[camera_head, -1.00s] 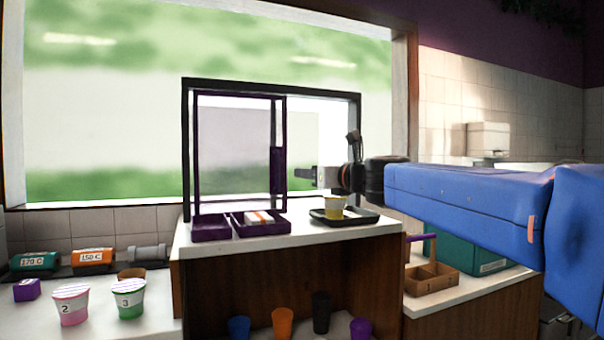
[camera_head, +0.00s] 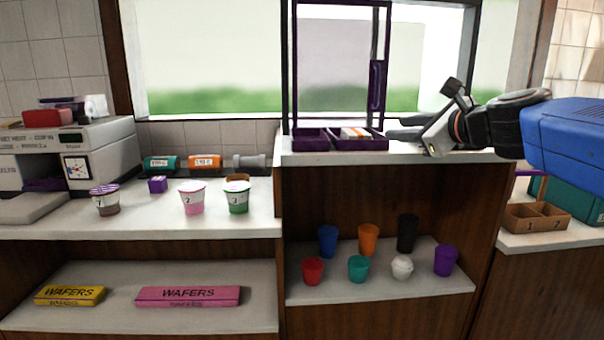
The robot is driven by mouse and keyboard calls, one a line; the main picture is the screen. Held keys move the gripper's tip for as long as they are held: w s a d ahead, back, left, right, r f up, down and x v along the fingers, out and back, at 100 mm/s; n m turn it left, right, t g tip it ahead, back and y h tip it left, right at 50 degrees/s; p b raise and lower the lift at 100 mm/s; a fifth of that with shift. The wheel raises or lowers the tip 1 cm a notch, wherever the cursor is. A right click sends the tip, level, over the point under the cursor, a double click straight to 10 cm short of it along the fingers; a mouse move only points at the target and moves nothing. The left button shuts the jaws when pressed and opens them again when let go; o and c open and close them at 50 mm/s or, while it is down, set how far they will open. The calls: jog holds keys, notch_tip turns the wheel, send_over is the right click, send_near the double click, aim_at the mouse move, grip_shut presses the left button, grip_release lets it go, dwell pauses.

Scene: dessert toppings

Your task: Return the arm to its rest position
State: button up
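My blue arm (camera_head: 575,143) reaches in from the right edge. My gripper (camera_head: 393,128) is over the right part of the raised white counter, just right of the purple tray (camera_head: 312,141). Its two fingers point left with a gap between them, and nothing shows in the gap. The black tray and the yellow cup seen earlier do not show now; the gripper and wrist cover that part of the counter.
A purple-framed window hatch (camera_head: 379,85) stands behind the gripper. Several coloured cups (camera_head: 368,238) stand on the shelf below. Numbered cups (camera_head: 192,197) and a machine (camera_head: 100,150) are left. A wooden two-part box (camera_head: 535,218) sits below the arm.

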jog(key=s+a+f+n+g+h, duration=0.1)
jog(key=s+f+n+g, duration=0.2)
jog(key=s+f+n, duration=0.65)
jog(key=s+a+f+n+g, duration=0.25)
jog(key=s+f+n, duration=0.35)
jog(key=f, duration=0.6)
jog(key=s+d+f+n+g+h, duration=0.2)
jog(key=s+d+f+n, duration=0.1)
jog(key=s+f+n, duration=0.2)
jog(key=s+d+f+n+g+h, duration=0.2)
jog(key=s+d+f+n, duration=0.2)
jog(key=s+f, duration=0.3)
notch_tip(320, 180, down, 2)
jog(key=shift+s+d+f+n, duration=0.1)
jog(key=shift+s+d+n, duration=0.15)
jog(key=shift+s+n, duration=0.2)
